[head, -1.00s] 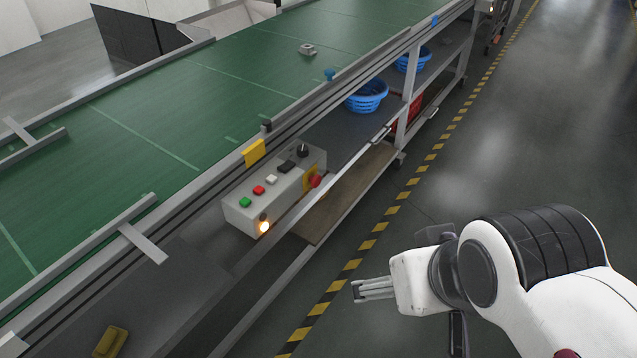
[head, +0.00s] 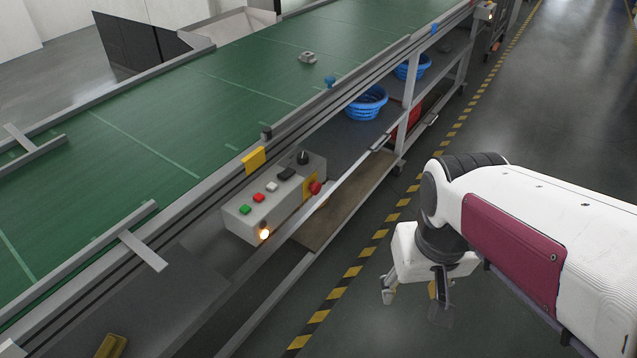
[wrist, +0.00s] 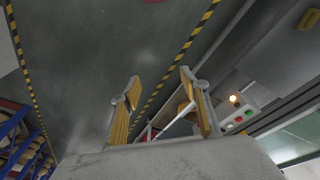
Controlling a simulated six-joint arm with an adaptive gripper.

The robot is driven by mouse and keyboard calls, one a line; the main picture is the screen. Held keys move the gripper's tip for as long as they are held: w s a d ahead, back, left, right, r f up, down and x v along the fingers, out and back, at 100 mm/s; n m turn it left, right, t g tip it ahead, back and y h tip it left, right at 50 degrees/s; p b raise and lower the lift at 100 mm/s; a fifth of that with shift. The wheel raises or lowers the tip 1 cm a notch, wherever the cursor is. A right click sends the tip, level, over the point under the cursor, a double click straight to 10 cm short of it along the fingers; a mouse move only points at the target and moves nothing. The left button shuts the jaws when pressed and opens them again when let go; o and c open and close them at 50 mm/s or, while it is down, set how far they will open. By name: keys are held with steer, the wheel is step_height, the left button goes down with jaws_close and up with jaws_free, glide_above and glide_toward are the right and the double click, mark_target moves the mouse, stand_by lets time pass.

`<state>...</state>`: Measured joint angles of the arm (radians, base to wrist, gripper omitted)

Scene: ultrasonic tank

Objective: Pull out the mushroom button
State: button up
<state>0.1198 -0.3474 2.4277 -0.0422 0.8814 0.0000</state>
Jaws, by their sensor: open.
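My gripper (head: 412,300) is open and empty, pointing down over the aisle floor, to the right of and apart from the box. In the wrist view my open gripper (wrist: 162,88) shows two spread fingers, with the control box (wrist: 238,110) at the right. The mushroom button is not clear there.
The green conveyor (head: 150,130) runs along the left, with a metal frame rail beside the box. Blue baskets (head: 366,103) stand on the shelf beyond the box. A yellow-black floor stripe (head: 350,272) runs along the aisle. The aisle floor is clear.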

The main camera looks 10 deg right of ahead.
steer(key=w+d+f+n+t, duration=0.2)
steer(key=w+d+f, duration=0.3)
steer(key=w+f, duration=0.55)
steer(key=w+d+f+n+t, duration=0.1)
steer(key=w+d+f, duration=0.4)
steer(key=w+f, duration=0.6)
steer(key=w+d+f+n+t, duration=0.2)
steer(key=w+d+f, duration=0.4)
steer(key=w+f, duration=0.45)
steer(key=w+a+f+n+t+y, duration=0.3)
steer(key=w+a+t+y, duration=0.15)
steer(key=w+a, duration=0.4)
steer(key=a+r+n+y, duration=0.2)
steer(key=a+r+y, duration=0.2)
steer(key=r, duration=0.2)
steer(key=a+r+n+t+y, duration=0.1)
steer(key=a+r+n+y, duration=0.1)
steer(key=a+r+y, duration=0.2)
step_height(320, 180, up, 3)
steer(key=shift+w+r+y, duration=0.1)
steer(key=shift+w+y, duration=0.05)
steer(key=shift+y, duration=0.3)
